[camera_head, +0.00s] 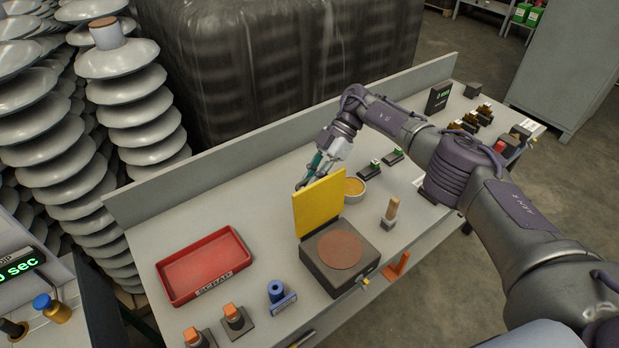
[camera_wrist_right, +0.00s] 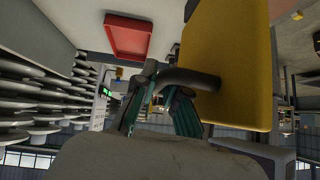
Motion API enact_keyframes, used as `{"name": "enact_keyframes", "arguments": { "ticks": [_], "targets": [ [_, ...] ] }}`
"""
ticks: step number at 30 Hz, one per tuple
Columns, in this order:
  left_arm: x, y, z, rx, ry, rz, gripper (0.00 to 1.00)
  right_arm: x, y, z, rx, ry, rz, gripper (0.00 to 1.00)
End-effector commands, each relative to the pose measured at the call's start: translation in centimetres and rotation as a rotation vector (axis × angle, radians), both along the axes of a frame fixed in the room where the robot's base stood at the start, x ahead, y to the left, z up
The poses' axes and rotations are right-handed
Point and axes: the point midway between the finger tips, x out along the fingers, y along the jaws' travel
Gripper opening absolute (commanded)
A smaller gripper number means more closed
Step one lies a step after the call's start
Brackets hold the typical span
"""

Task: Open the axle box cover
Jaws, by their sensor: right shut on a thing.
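The axle box (camera_head: 357,280) is a dark grey box on the bench with a round brown disc (camera_head: 339,250) showing on its top. Its yellow cover (camera_head: 320,204) stands roughly upright along the box's back edge, so the box is open. In the wrist view the cover (camera_wrist_right: 232,60) fills the upper right, with a dark curved handle (camera_wrist_right: 198,79) on its face. My right gripper (camera_head: 304,182) is behind the cover, its tips partly hidden by it. In the wrist view the gripper's teal fingers (camera_wrist_right: 163,85) are closed on the handle. My left gripper is not visible.
A red scrap tray (camera_head: 207,266) lies left of the box. A blue part (camera_head: 277,292) and orange-topped pieces (camera_head: 234,317) stand in front of the tray. A round bowl (camera_head: 355,187) sits behind the box. A raised ledge (camera_head: 290,133) runs along the bench's back.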

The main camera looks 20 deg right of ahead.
Motion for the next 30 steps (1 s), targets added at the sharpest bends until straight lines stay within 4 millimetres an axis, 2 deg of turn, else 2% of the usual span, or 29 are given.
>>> {"name": "enact_keyframes", "arguments": {
  "ticks": [13, 14, 15, 16, 25, 30],
  "targets": [
    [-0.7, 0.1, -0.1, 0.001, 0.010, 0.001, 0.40, -0.1, 0.0, 0.0, -0.002, 0.010, 0.001, 0.00],
    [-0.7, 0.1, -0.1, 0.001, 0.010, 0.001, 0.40, -0.1, 0.0, 0.0, -0.002, 0.010, 0.001, 0.14],
    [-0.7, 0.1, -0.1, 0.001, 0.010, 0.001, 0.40, -0.1, 0.0, 0.0, -0.002, 0.010, 0.001, 0.21],
    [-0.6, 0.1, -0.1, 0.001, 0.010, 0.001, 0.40, -0.1, 0.0, 0.0, -0.002, 0.010, 0.001, 0.23],
    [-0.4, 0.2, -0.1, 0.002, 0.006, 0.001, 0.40, -0.1, 0.0, 0.1, -0.003, 0.009, 0.001, 0.23],
    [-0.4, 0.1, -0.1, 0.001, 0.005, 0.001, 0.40, -0.1, -0.1, 2.0, -0.002, 0.005, 0.001, 0.23]
  ]
}}
